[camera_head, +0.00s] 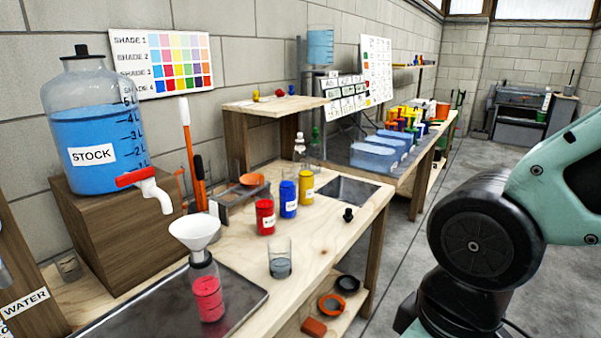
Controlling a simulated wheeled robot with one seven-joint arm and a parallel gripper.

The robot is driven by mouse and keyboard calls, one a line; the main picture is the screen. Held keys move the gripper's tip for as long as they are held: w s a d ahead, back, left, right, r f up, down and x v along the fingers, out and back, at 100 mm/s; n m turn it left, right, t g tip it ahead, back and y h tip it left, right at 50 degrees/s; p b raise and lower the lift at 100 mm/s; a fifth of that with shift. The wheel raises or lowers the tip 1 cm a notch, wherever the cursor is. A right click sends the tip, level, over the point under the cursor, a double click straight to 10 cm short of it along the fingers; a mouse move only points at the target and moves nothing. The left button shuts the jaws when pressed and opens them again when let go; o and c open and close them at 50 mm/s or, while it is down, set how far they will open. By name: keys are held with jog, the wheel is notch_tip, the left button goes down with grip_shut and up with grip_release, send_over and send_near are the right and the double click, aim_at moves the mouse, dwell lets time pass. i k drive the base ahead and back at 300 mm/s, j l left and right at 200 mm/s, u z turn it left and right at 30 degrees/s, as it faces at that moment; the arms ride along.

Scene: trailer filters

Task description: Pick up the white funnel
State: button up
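The white funnel (195,233) sits upright in the neck of a clear bottle holding pink-red liquid (207,290). The bottle stands on a dark tray (160,312) at the front of the wooden workbench. The funnel's wide mouth faces up and its stem goes down into the bottle's dark collar. My arm shows at the right, well apart from the funnel. My gripper is out of view.
A stock jug (92,120) with blue liquid stands on a wooden block (120,235), its red-handled tap near the funnel. A glass beaker (280,260) and red (265,216), blue (288,198) and yellow (306,187) containers stand to the right. Floor (395,265) is clear beyond the bench.

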aim_at(194, 231)
jog(key=i+l+u, duration=0.2)
jog(key=i+l, duration=0.25)
jog(key=i+l+u, duration=0.15)
jog(key=i+l, duration=0.3)
jog(key=l, duration=0.15)
